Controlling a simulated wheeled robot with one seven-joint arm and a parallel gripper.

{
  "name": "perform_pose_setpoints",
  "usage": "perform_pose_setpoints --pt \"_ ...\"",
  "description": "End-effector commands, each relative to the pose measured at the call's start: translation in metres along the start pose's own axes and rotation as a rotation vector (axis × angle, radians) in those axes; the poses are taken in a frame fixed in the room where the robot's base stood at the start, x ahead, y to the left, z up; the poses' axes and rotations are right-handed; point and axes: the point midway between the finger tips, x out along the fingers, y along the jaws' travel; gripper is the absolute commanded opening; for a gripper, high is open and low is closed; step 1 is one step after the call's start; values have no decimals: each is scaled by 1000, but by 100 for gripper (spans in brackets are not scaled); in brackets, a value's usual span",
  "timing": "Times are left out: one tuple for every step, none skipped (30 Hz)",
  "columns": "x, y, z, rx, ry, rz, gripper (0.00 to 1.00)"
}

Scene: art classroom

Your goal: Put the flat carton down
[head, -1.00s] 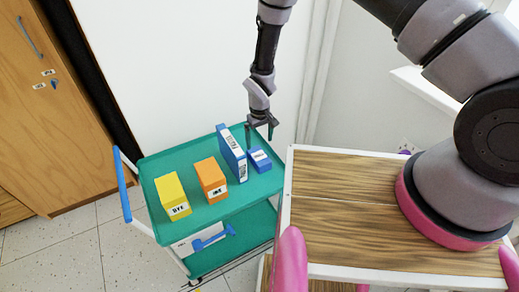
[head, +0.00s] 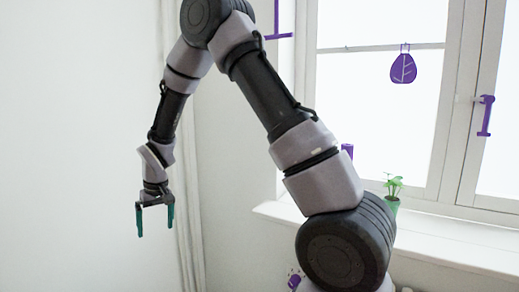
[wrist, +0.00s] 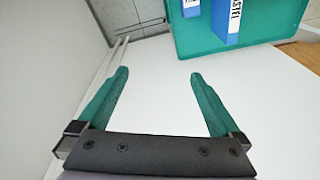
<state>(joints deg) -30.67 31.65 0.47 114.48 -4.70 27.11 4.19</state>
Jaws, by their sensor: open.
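My gripper (head: 155,230) is open and empty, hanging with its green fingers pointing down in front of the white wall in the head view. In the wrist view, my gripper (wrist: 159,74) has nothing between its spread fingers. Beyond the fingertips, two blue cartons stand on the green trolley top (wrist: 274,22). One blue carton (wrist: 226,22) has a white label with partly readable lettering. The other blue carton (wrist: 190,8) is cut off by the top edge. I cannot tell which of them is the flat carton. Both are apart from the fingers. The head view shows no carton now.
A window with a white sill (head: 440,240) is at the right in the head view, with a potted plant (head: 392,194) on the sill. A purple leaf ornament (head: 403,66) hangs at the window. A wooden surface (wrist: 303,55) shows at the wrist view's right edge.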

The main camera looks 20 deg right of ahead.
Motion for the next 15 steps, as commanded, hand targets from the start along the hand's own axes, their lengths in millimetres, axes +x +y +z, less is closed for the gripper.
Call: perform_pose_setpoints --pt "-38 17 -3 46 34 -6 100" --pt "-56 26 -2 70 47 -8 100" --pt "-80 38 0 101 66 -11 100" --pt "-97 46 3 124 81 -14 100" --pt "-114 54 6 148 95 -16 100" --pt "-137 65 12 178 115 -20 100" --pt "-153 73 17 201 129 -22 100" --pt "-169 81 23 224 144 -25 100" --pt "-189 90 31 254 164 -29 100" --pt "-203 97 39 278 179 -32 100" --pt "-217 103 46 300 194 -35 100" --pt "-235 111 58 330 214 -39 100" --pt "-248 117 66 351 230 -41 100" --pt "-260 122 76 372 245 -44 100" --pt "-275 128 89 400 266 -48 100"
